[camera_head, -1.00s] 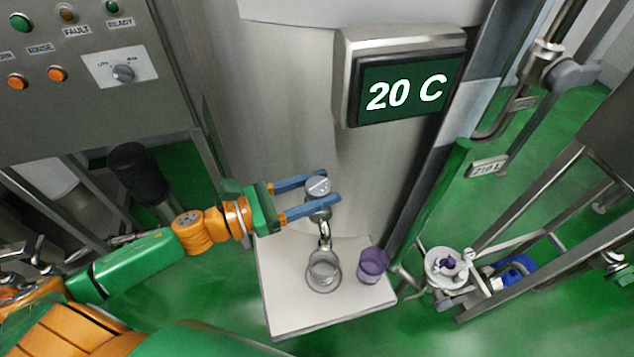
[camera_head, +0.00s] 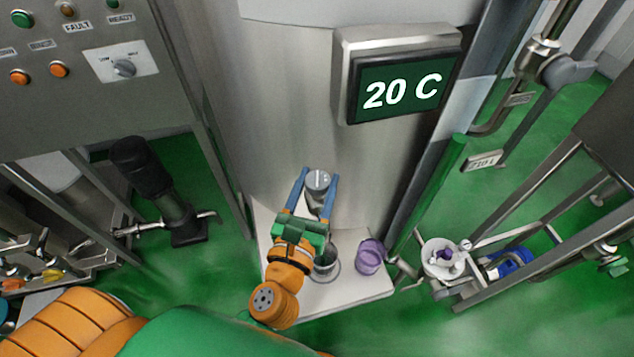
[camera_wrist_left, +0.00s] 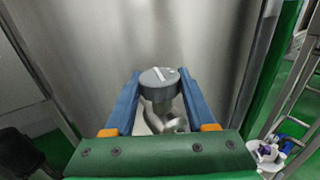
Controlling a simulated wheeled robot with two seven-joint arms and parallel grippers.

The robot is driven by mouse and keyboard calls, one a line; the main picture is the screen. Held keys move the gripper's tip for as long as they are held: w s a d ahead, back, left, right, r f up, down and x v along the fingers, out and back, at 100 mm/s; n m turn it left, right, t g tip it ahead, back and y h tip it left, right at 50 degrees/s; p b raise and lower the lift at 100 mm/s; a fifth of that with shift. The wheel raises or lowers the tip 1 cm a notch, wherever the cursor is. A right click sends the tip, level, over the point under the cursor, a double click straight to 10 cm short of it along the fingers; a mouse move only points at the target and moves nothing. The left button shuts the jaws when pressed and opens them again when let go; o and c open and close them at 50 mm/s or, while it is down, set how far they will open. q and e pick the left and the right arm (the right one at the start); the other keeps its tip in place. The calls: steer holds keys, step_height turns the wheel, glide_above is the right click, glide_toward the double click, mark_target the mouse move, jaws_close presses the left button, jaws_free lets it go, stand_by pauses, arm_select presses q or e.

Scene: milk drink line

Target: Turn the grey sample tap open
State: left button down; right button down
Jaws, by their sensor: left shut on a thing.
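The grey sample tap has a round grey knob (camera_head: 317,180) with a white mark on top, at the front of the steel tank. In the left wrist view the knob (camera_wrist_left: 159,83) sits between the fingertips, with the metal tap body below it. My left gripper (camera_head: 319,174) is shut on the knob, with one blue finger on each side. Its arm reaches up to the tap from below. A clear glass (camera_head: 327,268) stands under the tap, partly hidden by my gripper. Whether liquid flows cannot be seen. My right gripper is not in view.
A purple cup (camera_head: 370,256) stands to the right of the glass on the white shelf (camera_head: 345,296). A display reading 20 C (camera_head: 402,86) is above right. A control panel (camera_head: 70,110) is at the left. A green post (camera_head: 432,190) rises on the right.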

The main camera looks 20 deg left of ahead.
mark_target(316, 194)
arm_select(q)
steer(key=shift+n+y, duration=0.7)
steer(key=shift+y, duration=0.4)
steer(key=shift+r+y+b, duration=0.1)
steer(key=shift+y+b, duration=0.2)
steer(key=shift+c, duration=2.1)
jaws_free()
steer(key=shift+o, duration=0.9)
steer(key=shift+w, duration=0.2)
steer(key=shift+s, duration=0.1)
steer(key=b+v, duration=0.3)
steer(key=v, duration=0.4)
steer(key=shift+s, duration=0.1)
